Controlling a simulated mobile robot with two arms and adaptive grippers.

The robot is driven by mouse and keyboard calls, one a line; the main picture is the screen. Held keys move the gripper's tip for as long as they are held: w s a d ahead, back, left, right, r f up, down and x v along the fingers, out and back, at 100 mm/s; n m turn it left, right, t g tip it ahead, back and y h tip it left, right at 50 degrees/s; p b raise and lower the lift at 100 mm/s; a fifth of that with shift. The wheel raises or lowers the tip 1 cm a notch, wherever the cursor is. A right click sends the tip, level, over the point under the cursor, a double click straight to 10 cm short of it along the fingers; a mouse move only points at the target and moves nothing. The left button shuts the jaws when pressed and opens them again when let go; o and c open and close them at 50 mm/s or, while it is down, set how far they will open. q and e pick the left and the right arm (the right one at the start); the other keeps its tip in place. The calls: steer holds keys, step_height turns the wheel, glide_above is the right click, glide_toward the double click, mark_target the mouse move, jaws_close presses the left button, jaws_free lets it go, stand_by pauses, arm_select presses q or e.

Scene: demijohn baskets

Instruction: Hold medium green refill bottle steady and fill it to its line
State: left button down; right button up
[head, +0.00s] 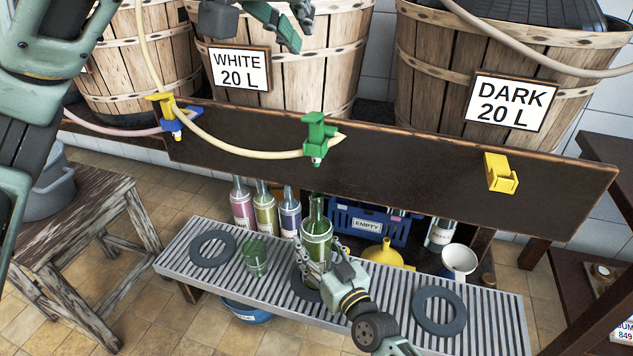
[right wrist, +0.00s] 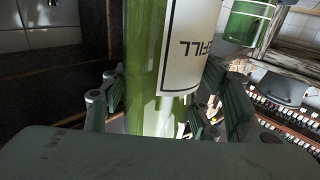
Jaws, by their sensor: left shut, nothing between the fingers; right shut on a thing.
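The green refill bottle (head: 316,235) stands upright on the slatted bench, below and near the green tap (head: 318,135) on the dark board. My right gripper (head: 318,262) is shut around its lower part. In the right wrist view the bottle (right wrist: 145,60) lies between the fingers, with its white "REFILL" label (right wrist: 190,45) partly cut off. Its fill line and liquid level cannot be made out clearly. My left gripper (head: 300,28) is shut and empty, high up in front of the "WHITE 20 L" basket (head: 325,75).
Several bottles and a blue "EMPTY" crate (head: 365,227) stand behind. A pale hose (head: 215,140) runs to the green tap. A wooden stool (head: 85,200) stands left.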

steer(key=o, duration=1.6)
steer(key=shift+o, duration=0.2)
steer(key=shift+s, duration=0.1)
steer(key=v, duration=1.2)
